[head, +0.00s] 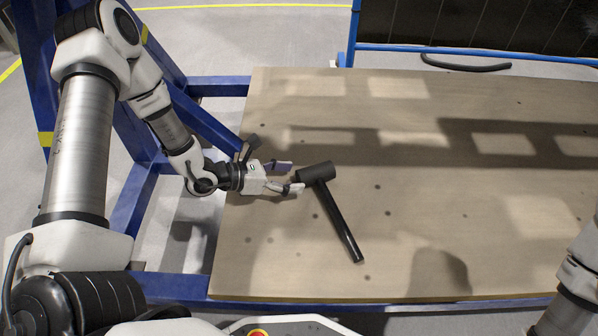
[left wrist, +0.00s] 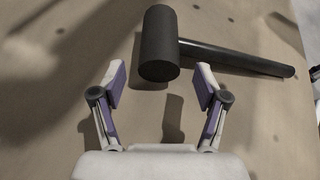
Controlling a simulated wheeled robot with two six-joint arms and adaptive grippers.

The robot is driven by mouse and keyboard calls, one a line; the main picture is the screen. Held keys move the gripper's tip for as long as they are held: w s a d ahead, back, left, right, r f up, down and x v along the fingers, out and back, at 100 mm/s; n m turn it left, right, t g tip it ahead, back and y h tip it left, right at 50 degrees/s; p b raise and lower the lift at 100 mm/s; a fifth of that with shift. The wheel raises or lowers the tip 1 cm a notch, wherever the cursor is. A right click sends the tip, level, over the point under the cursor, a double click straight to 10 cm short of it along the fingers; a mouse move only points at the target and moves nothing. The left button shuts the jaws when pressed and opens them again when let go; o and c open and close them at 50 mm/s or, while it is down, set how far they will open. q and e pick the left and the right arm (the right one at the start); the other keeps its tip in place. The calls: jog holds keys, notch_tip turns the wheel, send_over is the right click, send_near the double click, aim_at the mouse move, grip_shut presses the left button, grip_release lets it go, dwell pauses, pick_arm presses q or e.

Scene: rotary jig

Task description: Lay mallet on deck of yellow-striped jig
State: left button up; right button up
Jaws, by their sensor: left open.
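The black mallet (head: 316,172) lies on the wooden deck (head: 450,230) of the jig, near its left side. Its handle (head: 341,226) slants down and to the right in the head view. My left gripper (head: 290,177) is open, just left of the mallet head, with its fingers pointing at it. In the left wrist view the mallet head (left wrist: 160,45) lies beyond and between the open fingertips (left wrist: 161,85), with nothing between the fingers. The blue frame (head: 155,190) of the jig carries yellow stripes. My right gripper is out of view.
A blue rail (head: 450,51) runs along the far side, with a black curved bar (head: 465,66) beside it. The deck right of the mallet is clear, with scattered dark holes and shadows. Blue frame beams stand left of the deck.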

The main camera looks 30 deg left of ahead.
pick_arm(q)
jog(key=p+v, duration=0.2)
jog(key=v, duration=0.2)
jog(key=shift+s+a+r, duration=0.15)
jog(key=shift+r, duration=0.15)
jog(key=shift+s+a+f, duration=0.1)
jog(key=shift+f, duration=0.05)
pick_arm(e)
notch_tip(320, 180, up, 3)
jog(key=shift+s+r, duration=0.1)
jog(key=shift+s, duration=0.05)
